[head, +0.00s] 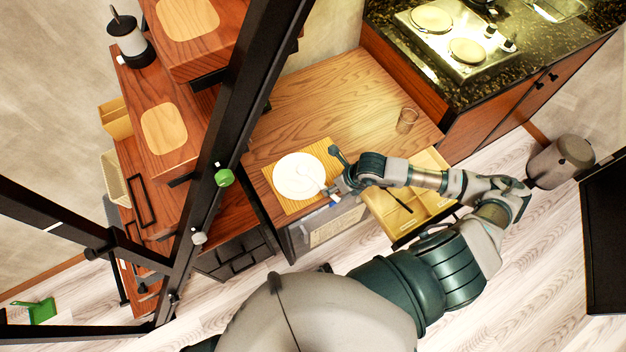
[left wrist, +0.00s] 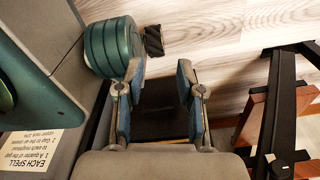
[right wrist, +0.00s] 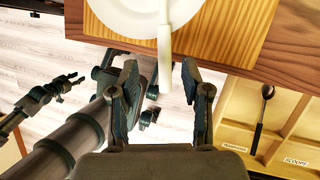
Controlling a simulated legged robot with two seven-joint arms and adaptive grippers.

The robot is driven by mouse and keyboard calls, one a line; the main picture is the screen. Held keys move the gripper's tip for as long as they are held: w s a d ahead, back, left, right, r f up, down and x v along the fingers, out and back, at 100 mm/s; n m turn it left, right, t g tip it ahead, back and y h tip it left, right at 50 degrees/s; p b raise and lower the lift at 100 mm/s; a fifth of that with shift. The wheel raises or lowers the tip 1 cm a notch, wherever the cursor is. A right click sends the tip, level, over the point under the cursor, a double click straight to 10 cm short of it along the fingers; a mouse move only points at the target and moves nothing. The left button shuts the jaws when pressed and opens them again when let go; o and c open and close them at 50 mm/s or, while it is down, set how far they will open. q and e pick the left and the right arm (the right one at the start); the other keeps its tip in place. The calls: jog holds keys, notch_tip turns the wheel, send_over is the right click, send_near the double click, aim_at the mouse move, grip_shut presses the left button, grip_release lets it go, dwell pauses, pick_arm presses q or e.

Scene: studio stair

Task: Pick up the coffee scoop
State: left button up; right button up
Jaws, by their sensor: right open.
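A white plate (head: 298,176) lies on a yellow placemat (head: 270,176) near the table's front edge. A pale, long-handled utensil lies over the plate, its white handle (right wrist: 164,45) pointing towards my right gripper. A dark spoon-shaped utensil (right wrist: 262,120) lies in the open drawer; it also shows in the head view (head: 400,198). I cannot tell which is the coffee scoop. My right gripper (right wrist: 160,78) is open at the plate's edge, the pale handle's end appearing between its fingertips. My left gripper (left wrist: 158,75) is open and empty; it is not visible in the head view.
The open drawer (head: 436,160) has several compartments, some labelled, to the right of my right gripper. A glass (head: 406,120) stands at the table's right. A black frame (head: 240,110) crosses the left side. The table's back is clear.

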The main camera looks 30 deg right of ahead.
aim_at(319, 184)
jog(key=shift+w+f, duration=0.1)
jog(key=shift+f, duration=0.2)
jog(key=f, duration=0.1)
jog(key=w+f, duration=0.1)
jog(key=f, duration=0.2)
jog(key=shift+w+f, duration=0.15)
jog(key=shift+w, duration=0.15)
jog(key=shift+w+a+f, duration=0.1)
jog(key=shift+a+f, duration=0.1)
jog(key=shift+a+r, duration=0.1)
jog(key=shift+a, duration=0.35)
jog(key=c, duration=0.3)
grip_shut()
pick_arm(q)
jog(key=shift+s, duration=0.3)
pick_arm(e)
jog(key=shift+d, duration=0.25)
